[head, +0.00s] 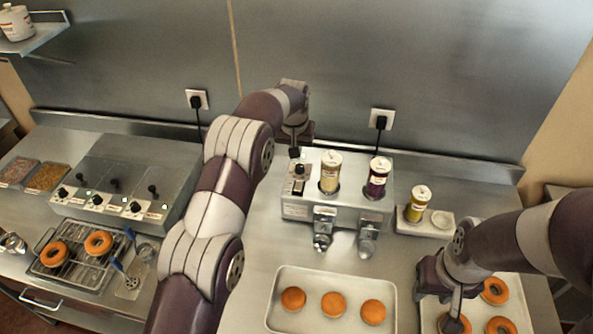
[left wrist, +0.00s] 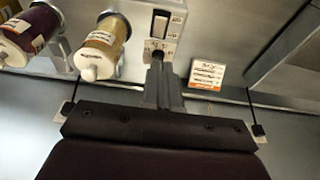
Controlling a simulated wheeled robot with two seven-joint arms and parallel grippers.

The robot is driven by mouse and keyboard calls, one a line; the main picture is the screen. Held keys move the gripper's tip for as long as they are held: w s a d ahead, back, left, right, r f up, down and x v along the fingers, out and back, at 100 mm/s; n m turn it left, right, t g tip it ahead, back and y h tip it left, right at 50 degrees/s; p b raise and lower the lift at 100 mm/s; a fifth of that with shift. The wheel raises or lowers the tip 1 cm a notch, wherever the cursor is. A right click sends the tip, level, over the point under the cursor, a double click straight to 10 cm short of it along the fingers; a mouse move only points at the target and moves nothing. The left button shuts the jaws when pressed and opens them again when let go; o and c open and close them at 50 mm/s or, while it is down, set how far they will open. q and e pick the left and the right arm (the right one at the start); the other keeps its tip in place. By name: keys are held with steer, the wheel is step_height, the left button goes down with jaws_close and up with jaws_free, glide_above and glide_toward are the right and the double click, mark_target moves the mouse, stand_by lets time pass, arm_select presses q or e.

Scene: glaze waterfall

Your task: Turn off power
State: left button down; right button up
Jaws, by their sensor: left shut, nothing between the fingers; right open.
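The glaze machine (head: 375,204), a steel box with two bottles set in its top, stands at the middle of the counter. At its left end is a small control panel (head: 297,187) with a dark rocker switch and a knob; the panel also shows in the left wrist view (left wrist: 172,17). My left gripper (head: 295,153) is just above and behind this panel. In the left wrist view its fingers (left wrist: 158,62) are shut and empty, with tips close to the panel's knob; I cannot tell whether they touch it. My right gripper (head: 447,308) is open over the right tray.
Two wall outlets (head: 197,99) (head: 382,119) hold black plugs. A small label card (left wrist: 207,74) shows near the panel in the left wrist view. A tray with round buns (head: 278,274) lies in front; a tray with donuts (head: 516,308) lies under my right gripper. A fryer (head: 150,160) stands left.

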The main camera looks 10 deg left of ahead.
arm_select(q)
steer(key=b+x, duration=0.3)
steer(key=x, duration=0.4)
steer(key=shift+f, duration=0.35)
steer(key=p, duration=0.3)
glide_above(297, 186)
steer(key=f, duration=0.4)
steer(key=shift+s+f, duration=0.2)
steer(key=shift+s, duration=0.2)
steer(key=shift+s+f, duration=0.15)
steer(key=shift+f, duration=0.5)
steer(key=shift+d, duration=0.1)
steer(key=shift+f, duration=0.1)
